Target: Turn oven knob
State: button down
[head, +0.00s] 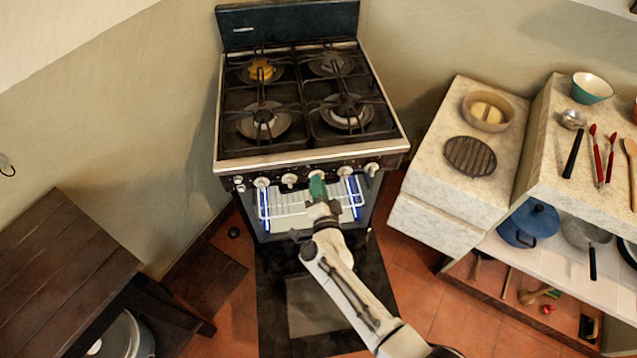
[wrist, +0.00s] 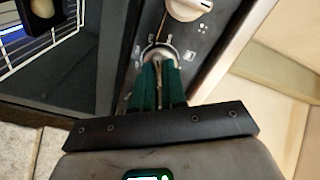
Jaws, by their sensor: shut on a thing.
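The oven stove (head: 290,160) stands against the wall with a row of pale knobs on its front panel. My gripper (head: 317,182), with green fingers, is at the panel near the middle of the row. In the wrist view my gripper (wrist: 158,68) is shut on an oven knob (wrist: 158,51), with a finger on each side. The fingers hide most of this knob, so its exact angle cannot be told. Another knob (wrist: 188,8) shows beyond it, apart from the fingers. In the head view free knobs lie left (head: 289,180) and right (head: 345,172) of my gripper.
The oven door (head: 315,305) hangs open below the lit oven rack (head: 285,207), under my arm. A dark wooden table (head: 65,265) stands at the left. A stone counter (head: 440,180) and a shelf with utensils and pots stand at the right.

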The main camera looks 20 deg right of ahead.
jog(key=shift+n, duration=0.8)
jog(key=shift+f+p, duration=0.1)
jog(key=shift+p, duration=0.2)
jog(key=c, duration=1.2)
grip_release()
jog(key=p+v, duration=0.1)
jog(key=v, duration=1)
jog(key=shift+a, duration=0.1)
jog(key=shift+w, duration=0.1)
